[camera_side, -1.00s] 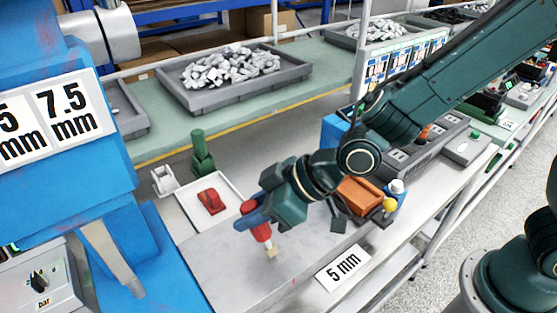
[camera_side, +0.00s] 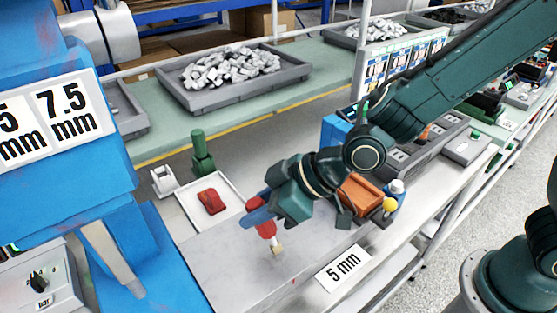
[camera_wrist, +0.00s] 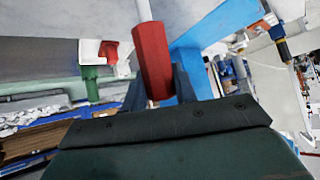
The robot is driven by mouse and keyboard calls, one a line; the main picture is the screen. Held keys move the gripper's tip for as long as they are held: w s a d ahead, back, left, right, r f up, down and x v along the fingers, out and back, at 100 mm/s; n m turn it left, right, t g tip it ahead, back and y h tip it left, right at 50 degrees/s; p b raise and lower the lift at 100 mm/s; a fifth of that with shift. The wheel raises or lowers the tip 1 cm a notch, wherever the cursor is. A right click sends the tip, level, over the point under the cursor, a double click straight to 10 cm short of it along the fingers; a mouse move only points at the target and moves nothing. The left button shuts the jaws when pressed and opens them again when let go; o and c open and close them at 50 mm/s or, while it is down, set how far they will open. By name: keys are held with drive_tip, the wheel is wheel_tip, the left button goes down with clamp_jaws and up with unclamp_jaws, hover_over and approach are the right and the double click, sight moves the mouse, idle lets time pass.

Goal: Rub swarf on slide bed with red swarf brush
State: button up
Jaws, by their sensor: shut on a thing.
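My gripper (camera_side: 262,216) is shut on the red swarf brush (camera_side: 266,230), whose pale bristle end points down at the slide bed (camera_side: 225,262). The slide bed is a flat grey plate. The bristle tip is at or just above its surface; I cannot tell if it touches. In the wrist view the red brush handle (camera_wrist: 152,58) stands between my blue fingers (camera_wrist: 160,88), and its bristles are out of the picture. I cannot make out any swarf clearly on the bed.
A white tray (camera_side: 232,191) with a red object (camera_side: 211,202) lies behind the bed, beside a green brush-like tool (camera_side: 202,155). A blue machine (camera_side: 75,190) stands at left.

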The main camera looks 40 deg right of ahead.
drive_tip(key=shift+a, duration=2.4)
wheel_tip(320, 180, up, 8)
drive_tip(key=shift+d, duration=0.15)
